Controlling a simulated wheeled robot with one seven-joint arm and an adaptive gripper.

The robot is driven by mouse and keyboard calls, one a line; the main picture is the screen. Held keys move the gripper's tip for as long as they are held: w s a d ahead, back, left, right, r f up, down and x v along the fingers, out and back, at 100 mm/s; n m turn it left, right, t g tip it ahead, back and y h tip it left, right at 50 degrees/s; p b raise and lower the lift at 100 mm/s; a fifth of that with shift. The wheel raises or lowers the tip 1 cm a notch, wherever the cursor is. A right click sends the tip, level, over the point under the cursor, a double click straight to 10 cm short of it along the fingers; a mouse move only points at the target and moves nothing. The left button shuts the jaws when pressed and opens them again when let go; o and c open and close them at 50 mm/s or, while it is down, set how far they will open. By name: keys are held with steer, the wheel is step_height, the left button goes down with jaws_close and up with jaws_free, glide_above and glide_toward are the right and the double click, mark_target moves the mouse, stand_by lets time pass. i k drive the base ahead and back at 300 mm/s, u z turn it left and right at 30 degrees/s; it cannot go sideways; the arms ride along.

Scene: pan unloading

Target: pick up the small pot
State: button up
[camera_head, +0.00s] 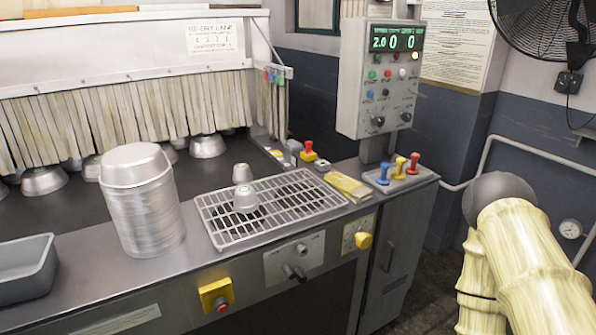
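The nearer small pot (245,202) sits upside down on the left part of the grate. I cannot tell which of the two is meant. Part of my arm (540,260) shows at the right edge, well apart from both pots. My gripper is out of view.
A tall stack of metal pans (145,205) stands left of the grate. A grey tray (24,268) is at the far left. Several upturned bowls lie by the strip curtain (130,118). A control box (380,80) and coloured levers (400,170) are on the right.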

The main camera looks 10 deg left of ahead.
mark_target(242, 174)
steer(key=z, duration=1.85)
steer(key=i, duration=1.55)
steer(key=u, duration=3.55)
